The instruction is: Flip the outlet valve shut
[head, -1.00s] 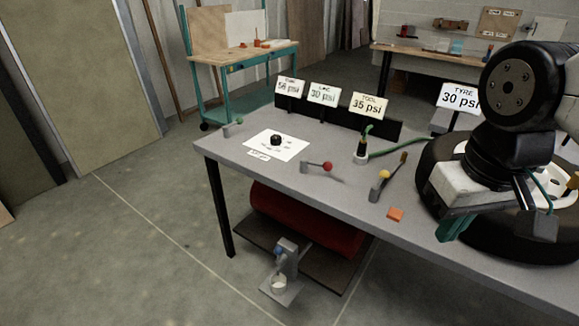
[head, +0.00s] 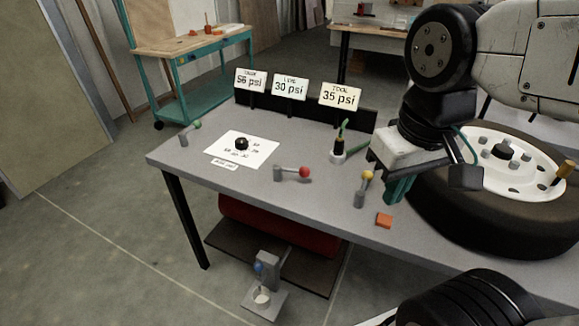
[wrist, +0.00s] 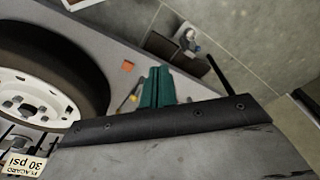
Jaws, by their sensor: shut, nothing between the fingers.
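Several small lever valves stand on the grey bench (head: 300,215), and I see no label naming the outlet valve. A green-knobbed lever (head: 190,132) is at the left end. A red-knobbed lever (head: 293,172) lies nearly level in the middle. A yellow-knobbed lever (head: 363,188) stands upright on the right. My gripper (head: 396,190) has teal fingers, shut and empty, pointing down just right of the yellow-knobbed lever. In the wrist view the fingers (wrist: 157,88) partly hide a yellow lever (wrist: 133,100) beside them.
Signs behind read tank 56 psi (head: 250,80), line 30 psi (head: 290,86) and tool 35 psi (head: 340,95). A black tyre (head: 480,225) with a white rim fills the bench's right. An orange block (head: 384,220) lies near the front edge. A red tank (head: 280,232) is below.

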